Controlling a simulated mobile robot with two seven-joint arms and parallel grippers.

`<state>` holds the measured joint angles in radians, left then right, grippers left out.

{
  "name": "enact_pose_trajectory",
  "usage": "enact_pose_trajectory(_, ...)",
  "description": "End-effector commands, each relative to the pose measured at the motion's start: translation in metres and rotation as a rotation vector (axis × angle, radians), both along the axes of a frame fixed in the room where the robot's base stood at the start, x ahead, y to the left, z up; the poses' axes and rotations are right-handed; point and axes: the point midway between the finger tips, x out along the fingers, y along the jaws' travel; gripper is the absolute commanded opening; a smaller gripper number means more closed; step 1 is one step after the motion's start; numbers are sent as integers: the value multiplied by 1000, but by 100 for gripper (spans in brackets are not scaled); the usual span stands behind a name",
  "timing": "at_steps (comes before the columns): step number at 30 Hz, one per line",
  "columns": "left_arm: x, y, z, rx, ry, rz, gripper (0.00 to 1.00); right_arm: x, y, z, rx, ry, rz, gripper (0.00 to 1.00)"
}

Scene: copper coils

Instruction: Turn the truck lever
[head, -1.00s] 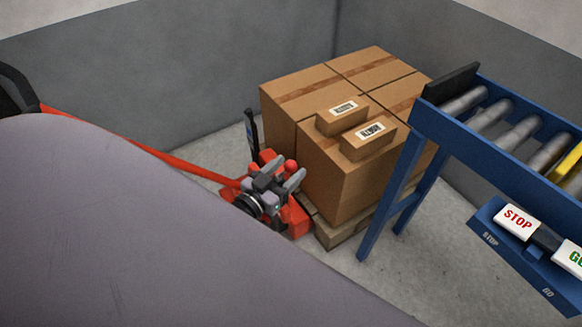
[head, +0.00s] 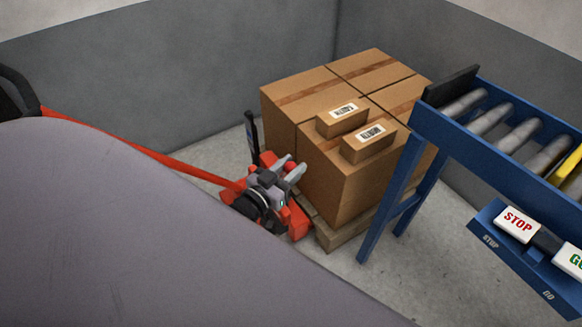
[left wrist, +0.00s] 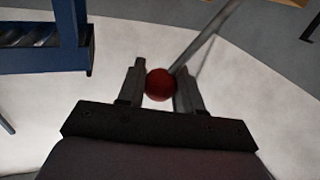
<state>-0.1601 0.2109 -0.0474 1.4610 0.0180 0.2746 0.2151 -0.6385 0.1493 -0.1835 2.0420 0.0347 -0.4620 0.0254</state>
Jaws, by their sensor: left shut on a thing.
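The red pallet truck (head: 296,222) stands by the loaded pallet, its long red handle (head: 170,159) running up to the left. The truck lever shows in the left wrist view as a dark red ball knob (left wrist: 160,84) on a thin grey rod (left wrist: 208,38). My left gripper (head: 288,168) is at the truck's front, next to the boxes. In the left wrist view its two fingers (left wrist: 160,88) stand on either side of the knob, shut on it. My right gripper is not in view.
Cardboard boxes (head: 345,180) sit on a wooden pallet (head: 345,234) just right of the truck, with two small labelled boxes on top. A blue roller conveyor (head: 480,150) with STOP and GO buttons stands at right. Grey walls close the corner behind.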

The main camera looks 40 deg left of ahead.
Motion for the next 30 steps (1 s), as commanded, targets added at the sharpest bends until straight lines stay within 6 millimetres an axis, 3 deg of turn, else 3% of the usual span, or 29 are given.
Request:
enact_pose_trajectory(13,13,31,16,-243,104,0,0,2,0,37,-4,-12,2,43)
enact_pose_trajectory(18,18,44,16,-339,143,1,0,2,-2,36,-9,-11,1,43)
enact_pose_trajectory(30,24,58,16,-337,141,2,0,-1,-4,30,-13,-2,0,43)
